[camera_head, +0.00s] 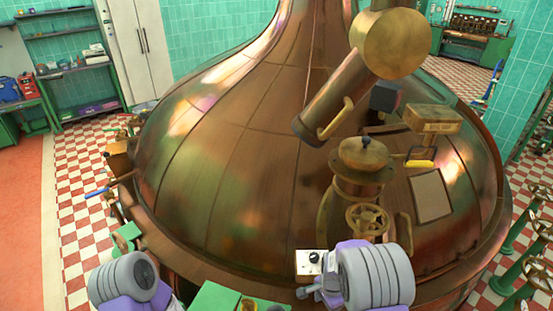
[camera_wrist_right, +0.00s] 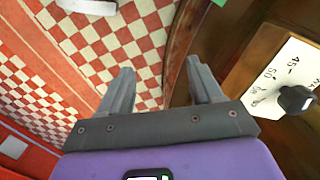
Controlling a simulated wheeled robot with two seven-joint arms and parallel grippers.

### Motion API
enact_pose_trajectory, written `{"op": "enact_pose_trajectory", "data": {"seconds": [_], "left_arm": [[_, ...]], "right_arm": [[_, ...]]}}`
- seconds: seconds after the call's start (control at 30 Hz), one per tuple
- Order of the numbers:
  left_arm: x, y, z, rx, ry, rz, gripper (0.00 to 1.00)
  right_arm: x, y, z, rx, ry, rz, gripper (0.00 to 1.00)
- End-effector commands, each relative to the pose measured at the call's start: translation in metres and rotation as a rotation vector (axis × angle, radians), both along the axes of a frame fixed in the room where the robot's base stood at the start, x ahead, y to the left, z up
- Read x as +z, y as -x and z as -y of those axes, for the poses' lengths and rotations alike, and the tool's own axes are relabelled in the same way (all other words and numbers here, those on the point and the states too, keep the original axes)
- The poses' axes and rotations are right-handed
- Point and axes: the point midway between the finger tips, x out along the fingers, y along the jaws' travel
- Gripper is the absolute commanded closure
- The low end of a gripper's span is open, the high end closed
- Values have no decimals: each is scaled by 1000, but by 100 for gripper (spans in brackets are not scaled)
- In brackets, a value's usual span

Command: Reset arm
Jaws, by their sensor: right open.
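My right gripper (camera_wrist_right: 162,88) is open and empty in the right wrist view, its two grey fingers apart above the checkered floor. In the head view my right gripper (camera_head: 312,292) shows small at the bottom, beside the grey ribbed wrist of my right arm (camera_head: 375,275). My left arm (camera_head: 123,278) is at the bottom left of the head view; its fingers are hidden. A white dial plate with a black knob (camera_wrist_right: 294,99) is right of the right fingers, apart from them. The dial plate (camera_head: 305,262) also shows in the head view, just above the right gripper.
A large copper kettle (camera_head: 230,170) fills the middle, with a brass handwheel (camera_head: 367,221) on its front. Green pipes with valve wheels (camera_head: 510,275) stand at the right. Shelves (camera_head: 75,75) and a white cabinet (camera_head: 138,45) are at the back left.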

Motion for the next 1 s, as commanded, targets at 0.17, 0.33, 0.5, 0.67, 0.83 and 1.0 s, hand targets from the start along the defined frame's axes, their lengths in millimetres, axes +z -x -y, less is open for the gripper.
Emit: {"op": "enact_pose_trajectory", "data": {"seconds": [0.17,0.33,0.5,0.67,0.83,1.0], "left_arm": [[-29,1,0,-1,0,-2,100],[-71,1,0,-1,0,-2,100],[-106,1,0,-1,0,-2,100],[-121,1,0,-1,0,-2,100],[-122,1,0,-1,0,-2,100],[-122,1,0,-1,0,-2,100]], "right_arm": [[-75,38,7,165,-40,-21,35],[-165,100,-2,434,-139,-3,35],[-219,155,-30,703,-257,102,35],[-231,176,-49,838,-308,198,35],[-230,180,-54,872,-316,226,35],[-230,180,-54,872,-316,226,35]]}}
